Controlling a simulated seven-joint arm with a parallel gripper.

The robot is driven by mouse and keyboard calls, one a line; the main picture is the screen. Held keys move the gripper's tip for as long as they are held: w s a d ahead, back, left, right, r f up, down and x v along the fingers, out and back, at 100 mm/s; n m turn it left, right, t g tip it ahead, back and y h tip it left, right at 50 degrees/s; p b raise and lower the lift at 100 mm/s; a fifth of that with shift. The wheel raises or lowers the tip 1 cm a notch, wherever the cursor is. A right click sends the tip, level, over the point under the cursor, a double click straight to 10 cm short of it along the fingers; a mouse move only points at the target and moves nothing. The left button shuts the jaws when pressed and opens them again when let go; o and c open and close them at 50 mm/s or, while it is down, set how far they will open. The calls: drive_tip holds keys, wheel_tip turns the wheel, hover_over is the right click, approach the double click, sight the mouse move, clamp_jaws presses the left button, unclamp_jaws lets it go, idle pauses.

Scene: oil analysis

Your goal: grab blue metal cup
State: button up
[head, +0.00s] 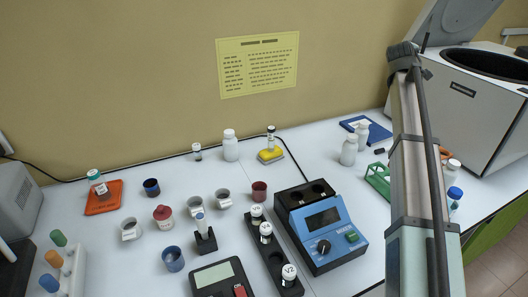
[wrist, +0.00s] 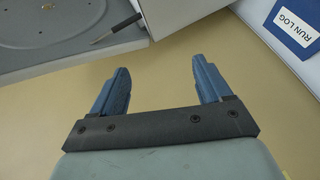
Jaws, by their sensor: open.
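Two blue cups stand on the white bench in the head view. A dark blue cup (head: 152,187) is at the back left, right of the orange tray. A greyer blue cup (head: 173,258) with a handle is nearer the front, left of the black scale. I cannot tell from the picture which one is metal. My gripper (wrist: 160,82) shows in the wrist view with its two blue fingers wide apart and nothing between them. My arm rises at the right of the head view, far from both cups. Neither cup shows in the wrist view.
Between my arm and the cups stand a blue device (head: 322,235), a black vial rack (head: 272,262) and a red cup (head: 259,191). A large centrifuge (head: 465,95) is at the right.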

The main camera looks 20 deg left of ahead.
drive_tip(key=s+a+f+g+y, duration=0.15)
drive_tip(key=s+a+f, duration=0.25)
drive_tip(key=a, duration=0.8)
drive_tip(key=s+a+f+g+y, duration=0.1)
drive_tip(key=s+a+f+y, duration=0.2)
drive_tip(key=a, duration=0.9)
drive_tip(key=g+y, duration=0.3)
drive_tip(key=g, duration=0.7)
approach(151, 184)
drive_tip(key=f, duration=0.1)
drive_tip(key=s+f, duration=0.1)
drive_tip(key=shift+a+f+h, duration=0.25)
drive_tip(key=shift+f, duration=0.05)
drive_tip(key=shift+w+x, duration=0.2)
drive_tip(key=shift+x, duration=2.5)
drive_tip(key=c, duration=1)
